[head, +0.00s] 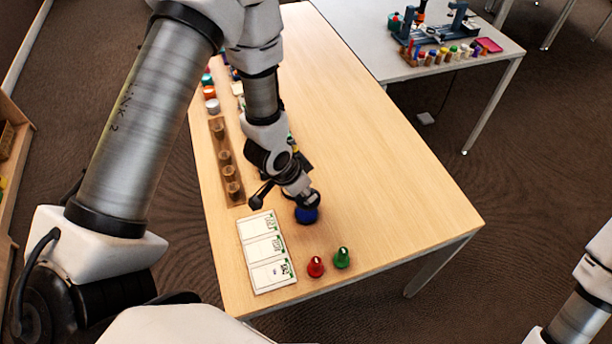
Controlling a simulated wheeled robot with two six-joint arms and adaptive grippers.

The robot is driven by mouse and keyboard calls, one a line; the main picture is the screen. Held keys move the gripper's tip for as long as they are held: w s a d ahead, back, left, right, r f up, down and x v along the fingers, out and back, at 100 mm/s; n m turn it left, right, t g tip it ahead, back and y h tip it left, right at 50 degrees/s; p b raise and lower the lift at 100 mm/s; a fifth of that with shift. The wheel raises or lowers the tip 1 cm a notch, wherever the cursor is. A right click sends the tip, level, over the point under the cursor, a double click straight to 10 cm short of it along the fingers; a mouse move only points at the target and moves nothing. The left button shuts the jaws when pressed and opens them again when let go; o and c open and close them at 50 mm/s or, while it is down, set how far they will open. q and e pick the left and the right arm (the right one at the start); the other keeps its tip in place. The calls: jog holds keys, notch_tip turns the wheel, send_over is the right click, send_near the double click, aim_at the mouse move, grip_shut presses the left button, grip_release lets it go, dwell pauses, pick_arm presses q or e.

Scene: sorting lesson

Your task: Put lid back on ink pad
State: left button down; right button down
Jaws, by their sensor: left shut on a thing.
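A blue round piece (306,216) is at the tip of my left gripper (303,201), near the front of the wooden table. The left gripper points down and is shut on this blue piece. The fingers cover its top, so I cannot tell lid from ink pad there, or whether it touches the table. A red knobbed piece (315,267) and a green knobbed piece (342,258) stand side by side nearer the front edge. My right gripper is out of view; only part of that arm shows at the lower right.
A white card sheet with three panels (266,250) lies left of the blue piece. A wooden rack (226,160) with several round holders stands behind it. Small coloured items (211,92) sit farther back, partly behind my arm. The table's right side (390,180) is clear.

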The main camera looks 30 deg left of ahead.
aim_at(300, 202)
pick_arm(q)
jog(key=shift+s+d+f+b, duration=0.1)
jog(key=shift+s+f+b, duration=0.1)
jog(key=shift+f+b, duration=0.25)
jog(key=shift+s+f+b, duration=0.2)
jog(key=shift+f+b, duration=0.15)
jog(key=shift+f, duration=0.2)
jog(key=f, duration=0.1)
jog(key=b, duration=0.1)
jog(key=f, duration=0.1)
jog(key=shift+w+a+f+b, duration=0.3)
jog(key=shift+w+b, duration=0.05)
jog(key=shift+b, duration=0.05)
jog(key=shift+w+f, duration=0.1)
jog(key=shift+f, duration=0.25)
jog(key=shift+d+f+b, duration=0.1)
jog(key=shift+f+b, duration=0.1)
jog(key=shift+b, duration=0.2)
jog(key=shift+s+d, duration=0.1)
jog(key=shift+s, duration=0.1)
jog(key=shift+w+f, duration=0.1)
jog(key=shift+f, duration=0.1)
